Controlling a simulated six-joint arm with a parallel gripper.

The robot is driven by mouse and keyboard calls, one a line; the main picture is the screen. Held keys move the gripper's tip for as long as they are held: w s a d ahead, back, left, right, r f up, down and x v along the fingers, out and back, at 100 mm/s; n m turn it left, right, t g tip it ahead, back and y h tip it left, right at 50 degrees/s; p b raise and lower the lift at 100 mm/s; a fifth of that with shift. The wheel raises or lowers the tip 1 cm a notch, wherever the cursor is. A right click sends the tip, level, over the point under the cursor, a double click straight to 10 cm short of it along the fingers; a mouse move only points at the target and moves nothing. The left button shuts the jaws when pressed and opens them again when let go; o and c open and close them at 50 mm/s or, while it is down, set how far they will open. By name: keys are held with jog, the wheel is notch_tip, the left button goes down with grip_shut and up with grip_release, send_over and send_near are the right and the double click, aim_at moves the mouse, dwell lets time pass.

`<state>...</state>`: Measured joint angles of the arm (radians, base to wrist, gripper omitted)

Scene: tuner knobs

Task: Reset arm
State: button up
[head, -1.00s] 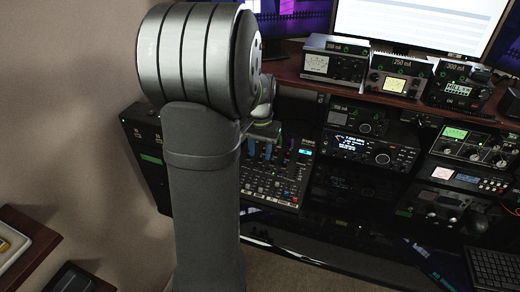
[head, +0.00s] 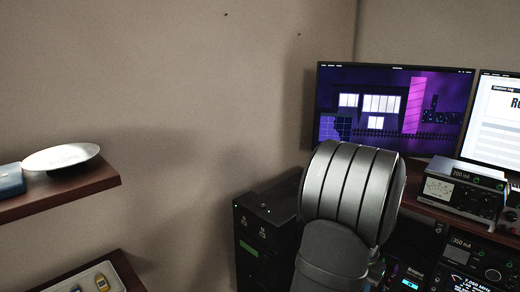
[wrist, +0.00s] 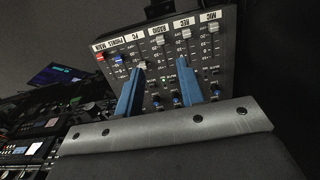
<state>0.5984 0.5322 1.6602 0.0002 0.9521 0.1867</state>
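My gripper (wrist: 158,90) shows in the wrist view as two blue fingers, spread apart with nothing between them that I can see held. The fingers point at the face of a mixer panel (wrist: 170,55) with several sliders labelled MIC, REC, RADIO, PC and PHONES MAIN. The left fingertip overlaps the panel near the PC slider and the right one near the REC slider. I cannot tell whether they touch it.
A monitor (head: 395,105) stands behind my arm. Radio units, including a 200 mA meter (head: 464,190), stand at right. A black cabinet (head: 262,240) is by the wall. Wall shelves at left hold a white dish (head: 60,157) and a tray (head: 92,283).

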notch_tip(320, 180, down, 11)
jog(key=shift+f, duration=0.2)
jog(key=shift+r, duration=0.1)
dwell(0.4)
notch_tip(320, 180, up, 17)
notch_tip(320, 180, down, 17)
jog(key=shift+f, duration=0.1)
jog(key=w+d, duration=0.3)
jog(key=shift+w+r, duration=0.1)
jog(key=shift+r, duration=0.1)
notch_tip(320, 180, up, 18)
jog(key=s+d, duration=0.2)
jog(key=s, duration=0.4)
jog(key=s+d, duration=0.2)
jog(key=s, duration=0.5)
jog(key=shift+d+t+h, duration=0.3)
jog(key=shift+t+h, duration=0.1)
jog(key=shift+o, duration=0.5)
